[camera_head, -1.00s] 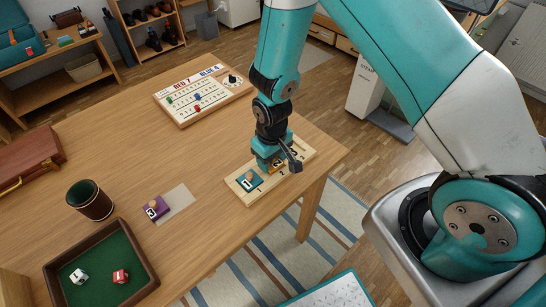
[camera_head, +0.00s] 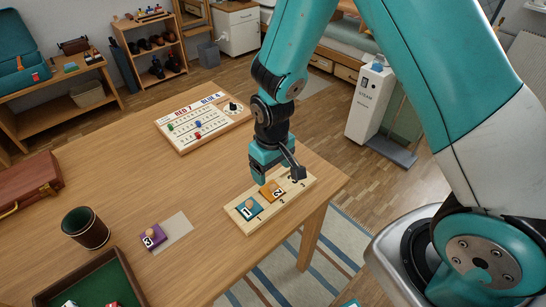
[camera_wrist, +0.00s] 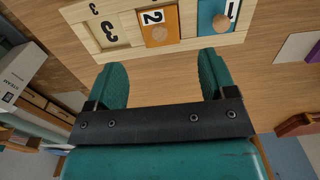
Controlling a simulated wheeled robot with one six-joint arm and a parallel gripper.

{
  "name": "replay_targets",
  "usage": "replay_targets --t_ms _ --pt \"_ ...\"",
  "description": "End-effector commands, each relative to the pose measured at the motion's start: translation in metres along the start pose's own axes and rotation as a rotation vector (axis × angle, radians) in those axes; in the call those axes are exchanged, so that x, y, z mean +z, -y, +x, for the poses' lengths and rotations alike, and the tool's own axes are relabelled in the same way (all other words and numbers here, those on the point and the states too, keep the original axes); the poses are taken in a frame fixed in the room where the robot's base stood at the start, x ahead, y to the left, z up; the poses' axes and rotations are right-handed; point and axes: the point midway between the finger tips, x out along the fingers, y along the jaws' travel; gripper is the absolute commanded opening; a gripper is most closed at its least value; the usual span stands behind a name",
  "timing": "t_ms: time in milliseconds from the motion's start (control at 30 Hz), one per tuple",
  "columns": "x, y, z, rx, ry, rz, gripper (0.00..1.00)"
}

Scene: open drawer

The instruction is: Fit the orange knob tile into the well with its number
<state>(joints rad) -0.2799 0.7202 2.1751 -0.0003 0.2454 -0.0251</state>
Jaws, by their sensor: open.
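The orange knob tile (camera_head: 270,188), marked 2, lies in the middle well of the pale wooden board (camera_head: 240,217). It looks flat there, and its round knob shows in the wrist view (camera_wrist: 158,35). The teal tile (camera_head: 247,210), marked 1, lies in the well beside it. The well marked 3 (camera_wrist: 112,25) is empty in the wrist view. My gripper (camera_head: 268,177) is above and behind the board, apart from the orange tile. In the wrist view its two fingers (camera_wrist: 162,80) are spread wide with nothing between them.
A purple tile (camera_head: 151,239) marked 3 lies on the table by a pale square. A score board (camera_head: 205,117) stands behind. A dice cup (camera_head: 86,229) and a green-lined tray (camera_head: 95,285) are at the left. The table's middle is clear.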

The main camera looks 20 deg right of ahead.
Motion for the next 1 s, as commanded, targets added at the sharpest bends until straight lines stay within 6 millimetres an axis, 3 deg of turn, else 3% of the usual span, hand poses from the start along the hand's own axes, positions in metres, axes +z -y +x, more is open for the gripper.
replay_targets --t_ms 100,367,467,567,700,833,1000 --pt "0.0 0.0 -0.023 0.0 -0.003 0.0 0.78" --pt "0.002 0.004 -0.056 -0.014 -0.01 -0.004 0.78" --pt "0.011 0.016 -0.088 -0.061 -0.034 -0.023 0.78" --pt "0.033 0.036 -0.135 -0.133 -0.068 -0.064 0.78" --pt "0.08 0.065 -0.193 -0.23 -0.111 -0.15 0.78" --pt "0.124 0.084 -0.226 -0.289 -0.142 -0.231 0.78" --pt "0.158 0.096 -0.244 -0.322 -0.16 -0.297 0.78"
